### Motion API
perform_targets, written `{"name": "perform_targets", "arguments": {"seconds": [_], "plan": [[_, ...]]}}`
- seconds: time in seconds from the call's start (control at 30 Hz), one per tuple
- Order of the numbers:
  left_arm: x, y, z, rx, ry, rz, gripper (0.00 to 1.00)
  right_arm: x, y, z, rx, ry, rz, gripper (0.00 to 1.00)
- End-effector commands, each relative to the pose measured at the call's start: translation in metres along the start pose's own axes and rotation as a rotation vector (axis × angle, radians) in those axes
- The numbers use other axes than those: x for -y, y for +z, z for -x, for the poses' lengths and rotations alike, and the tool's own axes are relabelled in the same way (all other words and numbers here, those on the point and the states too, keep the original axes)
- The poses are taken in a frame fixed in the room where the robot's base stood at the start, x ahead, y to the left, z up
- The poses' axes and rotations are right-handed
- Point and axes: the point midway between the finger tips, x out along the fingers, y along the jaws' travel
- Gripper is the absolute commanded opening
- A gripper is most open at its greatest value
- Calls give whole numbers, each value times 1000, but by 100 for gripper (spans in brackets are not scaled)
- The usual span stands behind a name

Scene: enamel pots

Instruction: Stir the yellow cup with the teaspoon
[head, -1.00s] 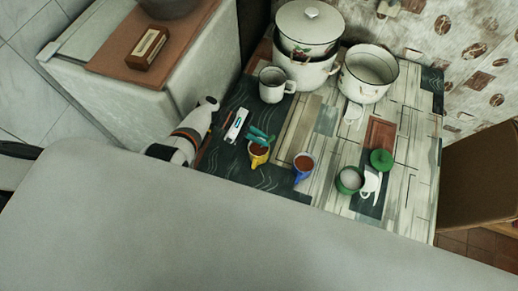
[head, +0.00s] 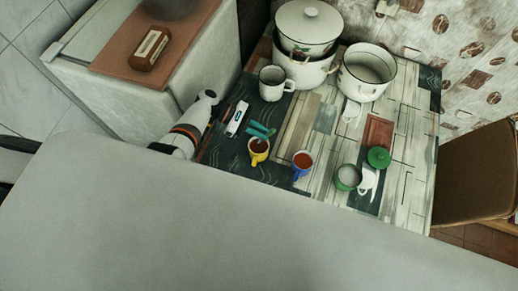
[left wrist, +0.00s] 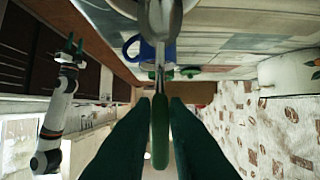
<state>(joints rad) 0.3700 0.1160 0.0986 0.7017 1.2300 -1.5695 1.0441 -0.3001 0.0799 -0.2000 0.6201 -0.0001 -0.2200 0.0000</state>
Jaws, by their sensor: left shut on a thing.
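The yellow cup (head: 259,150) stands upright on the table in the head view, with brown liquid inside. My left gripper (head: 262,130) is just behind its rim, with green fingers. In the left wrist view the fingers are shut on the green handle of the teaspoon (left wrist: 160,130). The spoon's metal end points to the top of that picture. The spoon is too small to make out in the head view, so I cannot tell whether its tip is in the cup. My right gripper (left wrist: 73,45) shows far off in the left wrist view, empty, its fingers apart.
A blue cup (head: 302,163) with brown liquid stands right of the yellow one. A white mug (head: 272,84), stacked pots (head: 305,72) and a white pot (head: 367,75) stand behind. Bare table lies between.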

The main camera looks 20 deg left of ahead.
Motion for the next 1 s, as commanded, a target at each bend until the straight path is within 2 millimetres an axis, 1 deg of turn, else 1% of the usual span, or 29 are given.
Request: {"name": "perform_targets", "arguments": {"seconds": [0.13, 0.4, 0.5, 1.0], "plan": [[1, -8, 3, 0, -2, -4, 0, 0, 0, -1, 0, 0, 0, 36], [0, -32, 12, 0, -1, -3, 0, 0, 0, 0, 0, 0, 0, 36], [0, -36, 14, 0, 0, -1, 0, 0, 0, 0, 0, 0, 0, 36], [0, -37, 14, 0, 0, -1, 0, 0, 0, 0, 0, 0, 0, 36]]}}
